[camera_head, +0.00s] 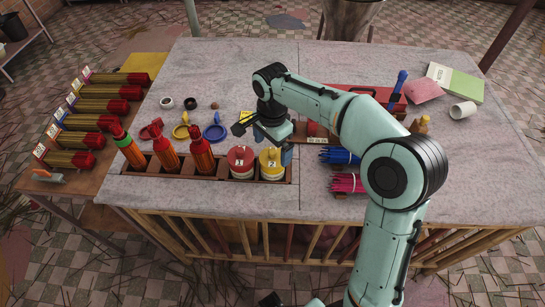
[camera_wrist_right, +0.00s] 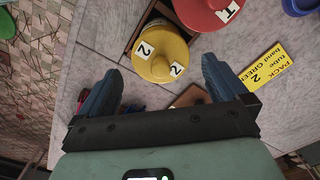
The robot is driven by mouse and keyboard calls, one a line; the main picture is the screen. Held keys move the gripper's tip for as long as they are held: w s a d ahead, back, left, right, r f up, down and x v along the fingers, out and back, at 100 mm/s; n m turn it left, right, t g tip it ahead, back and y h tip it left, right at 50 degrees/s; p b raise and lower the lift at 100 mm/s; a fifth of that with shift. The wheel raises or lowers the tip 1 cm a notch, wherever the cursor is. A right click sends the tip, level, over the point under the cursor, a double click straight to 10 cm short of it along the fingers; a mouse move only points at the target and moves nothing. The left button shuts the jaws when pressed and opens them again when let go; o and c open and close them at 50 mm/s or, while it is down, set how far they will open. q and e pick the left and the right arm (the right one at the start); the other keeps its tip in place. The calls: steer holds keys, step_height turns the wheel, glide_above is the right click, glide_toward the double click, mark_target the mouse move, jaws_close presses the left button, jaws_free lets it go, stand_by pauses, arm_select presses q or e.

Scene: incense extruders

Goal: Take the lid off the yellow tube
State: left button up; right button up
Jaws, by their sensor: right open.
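The yellow tube's lid (camera_head: 272,157), marked 2, sits in the right end of a dark wooden rack (camera_head: 137,170) near the table's front edge. It also shows in the right wrist view (camera_wrist_right: 164,50), round with a small top knob and white labels reading 2. The tube body below it is mostly hidden in the rack. My right gripper (camera_head: 264,141) is open, just above and behind the yellow lid. In the wrist view its two blue fingers (camera_wrist_right: 160,88) are spread, with the lid beyond their tips and nothing between them. My left gripper is not in view.
A red-lidded tube (camera_head: 240,158), marked 1, stands just left of the yellow one. Several orange-red tubes (camera_head: 202,152) stand further left in the rack. A yellow card (camera_wrist_right: 265,68) lies nearby. Blue (camera_head: 340,156) and pink sticks (camera_head: 346,183) lie right of the rack.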

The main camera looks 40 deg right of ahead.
step_height(320, 180, down, 3)
steer(key=shift+d+r, duration=0.1)
steer(key=c, duration=0.9)
steer(key=shift+c, duration=0.2)
